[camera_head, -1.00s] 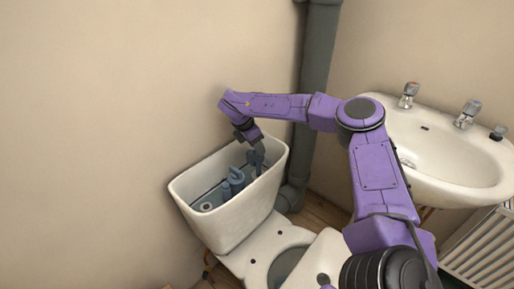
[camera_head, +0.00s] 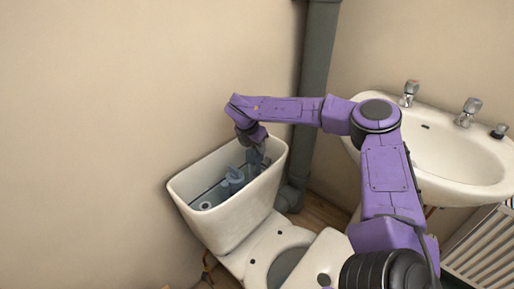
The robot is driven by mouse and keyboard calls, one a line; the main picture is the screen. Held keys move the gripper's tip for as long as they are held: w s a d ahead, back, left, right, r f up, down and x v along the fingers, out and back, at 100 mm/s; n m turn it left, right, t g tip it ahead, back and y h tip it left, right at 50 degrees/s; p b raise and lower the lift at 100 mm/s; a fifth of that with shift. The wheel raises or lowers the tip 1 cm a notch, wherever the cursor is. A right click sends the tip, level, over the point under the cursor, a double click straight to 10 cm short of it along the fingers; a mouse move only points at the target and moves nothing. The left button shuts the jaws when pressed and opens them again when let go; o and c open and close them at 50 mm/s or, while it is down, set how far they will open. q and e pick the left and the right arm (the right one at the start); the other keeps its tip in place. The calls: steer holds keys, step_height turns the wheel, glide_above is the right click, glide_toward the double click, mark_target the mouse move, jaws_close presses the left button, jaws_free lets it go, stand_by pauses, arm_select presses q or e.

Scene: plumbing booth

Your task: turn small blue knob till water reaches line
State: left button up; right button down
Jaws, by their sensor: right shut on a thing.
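The toilet cistern (camera_head: 232,224) stands open against the wall, with grey-blue fittings (camera_head: 232,180) and a round white-rimmed part (camera_head: 205,206) inside. My right gripper (camera_head: 256,160) reaches down into the cistern's right end. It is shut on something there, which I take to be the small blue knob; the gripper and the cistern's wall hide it. The water line mark and the exact water level are too small to tell. My left gripper is not in view.
A white sink (camera_head: 440,165) with taps (camera_head: 468,112) stands to the right, beside my right arm. A thick grey pipe (camera_head: 315,90) runs down the corner behind the cistern. The toilet bowl (camera_head: 285,266) is in front. A slatted radiator (camera_head: 485,248) is at lower right.

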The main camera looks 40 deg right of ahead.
steer(key=c, duration=1.1)
jaws_free()
steer(key=shift+c, duration=0.2)
steer(key=v, duration=1)
steer(key=shift+r, duration=0.25)
steer(key=shift+a, duration=0.15)
